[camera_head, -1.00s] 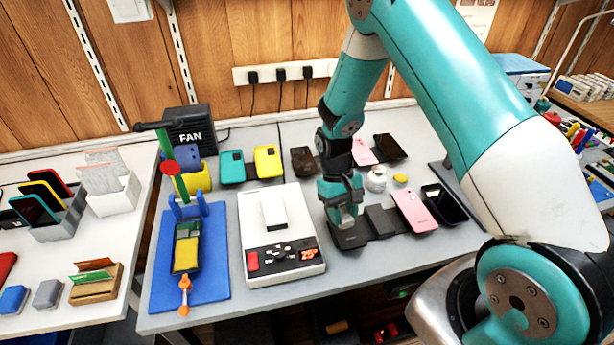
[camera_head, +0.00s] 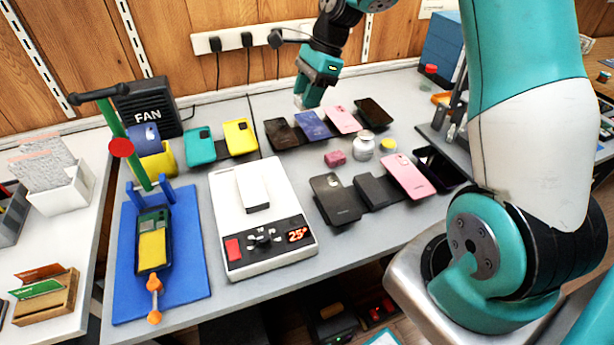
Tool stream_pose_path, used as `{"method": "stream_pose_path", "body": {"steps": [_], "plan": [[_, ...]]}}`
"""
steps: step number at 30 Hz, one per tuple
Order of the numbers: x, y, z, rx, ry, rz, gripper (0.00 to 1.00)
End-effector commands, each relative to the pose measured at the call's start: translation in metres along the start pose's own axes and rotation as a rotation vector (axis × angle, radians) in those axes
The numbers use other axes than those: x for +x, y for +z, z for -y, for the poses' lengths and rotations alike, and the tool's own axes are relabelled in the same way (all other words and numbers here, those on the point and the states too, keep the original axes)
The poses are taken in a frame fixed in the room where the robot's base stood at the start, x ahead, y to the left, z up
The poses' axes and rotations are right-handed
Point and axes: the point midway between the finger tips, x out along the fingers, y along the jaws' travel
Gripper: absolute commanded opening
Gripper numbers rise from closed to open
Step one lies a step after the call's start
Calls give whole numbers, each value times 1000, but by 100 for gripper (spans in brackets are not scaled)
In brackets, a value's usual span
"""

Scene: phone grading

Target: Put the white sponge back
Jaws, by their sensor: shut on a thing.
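My gripper (camera_head: 304,95) hangs above the back part of the grey table, behind the phone rows. It is shut on a small whitish piece (camera_head: 298,101) at its fingertips, which looks like the white sponge; the fingers hide most of it. A dark phone (camera_head: 336,199) lies at the left of the front phone row. A pink block (camera_head: 335,159) sits between the two rows, left of a white-grey jar (camera_head: 363,146).
A white heating plate (camera_head: 290,205) reading 25 bears a white block (camera_head: 252,187). A blue mat (camera_head: 190,280) holds a phone and a green stand. Back-row phones include a blue one (camera_head: 313,125) and a pink one (camera_head: 342,119). A black FAN box (camera_head: 148,112) stands back left.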

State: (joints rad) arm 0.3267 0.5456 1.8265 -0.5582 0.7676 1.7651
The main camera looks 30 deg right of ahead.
Motion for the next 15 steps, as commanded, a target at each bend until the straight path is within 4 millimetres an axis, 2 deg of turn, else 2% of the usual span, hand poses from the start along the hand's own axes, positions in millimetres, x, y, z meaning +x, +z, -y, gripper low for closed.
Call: {"method": "stream_pose_path", "body": {"steps": [2,5,15], "plan": [[-2,-1,1,45,-18,0,15],[7,-6,1,71,-23,1,15],[92,-42,0,72,-20,1,15]]}}
